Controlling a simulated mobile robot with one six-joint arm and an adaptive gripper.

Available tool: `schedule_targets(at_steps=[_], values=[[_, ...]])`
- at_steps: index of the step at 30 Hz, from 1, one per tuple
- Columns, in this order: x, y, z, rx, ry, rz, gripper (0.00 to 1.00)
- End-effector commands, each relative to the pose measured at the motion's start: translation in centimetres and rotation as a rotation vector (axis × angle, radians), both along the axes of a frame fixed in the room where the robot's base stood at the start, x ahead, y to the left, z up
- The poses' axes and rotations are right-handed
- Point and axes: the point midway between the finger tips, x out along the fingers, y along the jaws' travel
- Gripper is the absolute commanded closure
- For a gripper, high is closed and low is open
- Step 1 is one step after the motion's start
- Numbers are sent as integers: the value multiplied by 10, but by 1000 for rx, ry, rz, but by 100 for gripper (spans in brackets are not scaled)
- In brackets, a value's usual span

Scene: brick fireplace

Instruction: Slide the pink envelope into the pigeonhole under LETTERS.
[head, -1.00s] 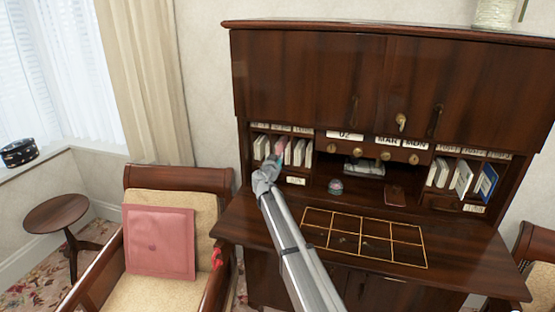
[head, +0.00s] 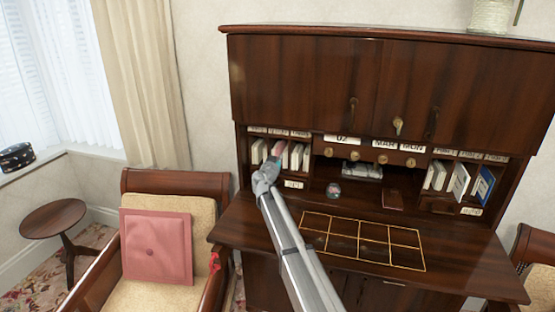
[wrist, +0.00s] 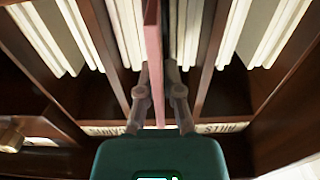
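The pink envelope (wrist: 153,50) stands edge-on in the middle one of the left-hand pigeonholes in the wrist view, alongside white letters. In the head view a bit of its pink (head: 277,148) shows just beyond my gripper (head: 268,172). In the wrist view my gripper (wrist: 160,85) has one finger on each side of the envelope's near end, closed down close to it. The label under this pigeonhole is mostly hidden by my gripper in the wrist view. The small labels above the left pigeonholes (head: 278,131) are too small to read.
Wooden dividers (wrist: 208,65) stand close on both sides of my fingers. White letters (wrist: 187,35) fill the neighbouring pigeonholes. The desk top (head: 450,255) with a gold grid is clear. A chair with a pink cushion (head: 156,247) stands at left.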

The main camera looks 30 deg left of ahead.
Motion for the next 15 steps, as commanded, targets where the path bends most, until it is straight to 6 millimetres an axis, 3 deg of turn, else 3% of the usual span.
schedule_targets(at_steps=[1, 5, 6, 15], values=[[0, 0, 0, 0, 0, 0, 77], [0, 0, 0, 0, 0, 0, 53], [0, 0, 0, 0, 0, 0, 51], [0, 0, 0, 0, 0, 0, 51]])
